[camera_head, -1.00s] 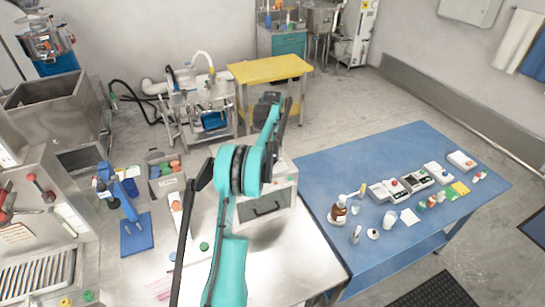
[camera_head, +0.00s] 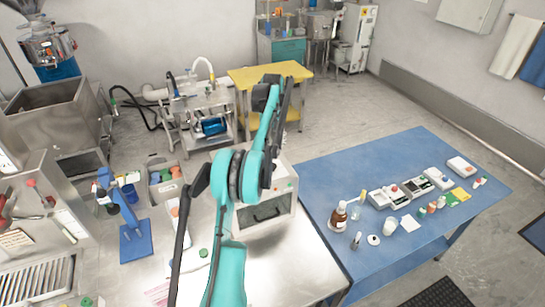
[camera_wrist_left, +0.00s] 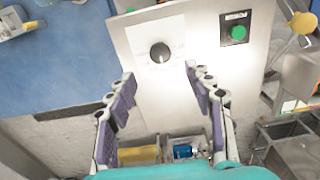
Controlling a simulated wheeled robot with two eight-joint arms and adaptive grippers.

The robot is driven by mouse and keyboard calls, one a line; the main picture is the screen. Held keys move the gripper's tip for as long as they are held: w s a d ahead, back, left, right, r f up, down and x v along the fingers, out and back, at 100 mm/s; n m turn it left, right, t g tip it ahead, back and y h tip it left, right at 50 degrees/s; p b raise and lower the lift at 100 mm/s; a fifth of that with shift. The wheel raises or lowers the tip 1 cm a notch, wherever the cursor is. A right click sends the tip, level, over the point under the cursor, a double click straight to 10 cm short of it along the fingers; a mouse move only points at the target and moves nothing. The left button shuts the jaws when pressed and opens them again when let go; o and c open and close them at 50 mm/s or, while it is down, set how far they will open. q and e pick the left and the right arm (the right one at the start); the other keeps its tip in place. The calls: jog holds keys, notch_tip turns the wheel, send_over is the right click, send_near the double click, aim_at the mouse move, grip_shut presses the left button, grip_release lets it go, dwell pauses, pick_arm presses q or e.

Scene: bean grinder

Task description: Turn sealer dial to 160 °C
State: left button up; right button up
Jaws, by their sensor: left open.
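The sealer's black round dial (camera_wrist_left: 160,52) sits on a pale metal panel (camera_wrist_left: 190,110) in the left wrist view. A light mark shows at the dial's lower edge; the scale print is too small to read. My left gripper (camera_wrist_left: 160,75) is open, its purple-padded fingers apart on either side below the dial, with nothing between them. I cannot tell whether they touch the panel. In the head view the metal box (camera_head: 262,212) stands partly behind my teal left arm, which hides the dial there. My right gripper is not in view.
A green button (camera_wrist_left: 238,32) sits right of the dial. In the head view, a blue table (camera_head: 330,185) with bottles and small devices stands to the right. A blue stand (camera_head: 135,240) and a bin of colored items (camera_head: 165,180) are left of my arm.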

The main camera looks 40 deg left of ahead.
pick_arm(q)
jog(key=shift+r, duration=1.75)
jog(key=s+d+f+m+t+y+b, duration=0.1)
jog(key=s+d+m+t+b, duration=0.25)
jog(key=d, duration=0.65)
jog(key=s+d+m+g+b, duration=0.15)
jog(key=s+d+b, duration=0.4)
jog(key=d, duration=0.55)
jog(key=s+d+f+m+t+b, duration=0.2)
jog(key=s+d+f+m+b, duration=0.1)
jog(key=s+d+f+b, duration=0.2)
jog(key=s+d+f+m+t+h+b, duration=0.1)
jog(key=s+d+f+m+t+b, duration=0.2)
jog(key=s+d+f, duration=0.6)
jog(key=s+f+m+b, duration=0.1)
jog(key=s+f+b, duration=0.1)
jog(key=s+f, duration=0.2)
notch_tip(320, 180, down, 2)
jog(key=shift+s+d+f+m, duration=0.2)
jog(key=shift+s+d+m, duration=0.1)
jog(key=shift+d, duration=0.1)
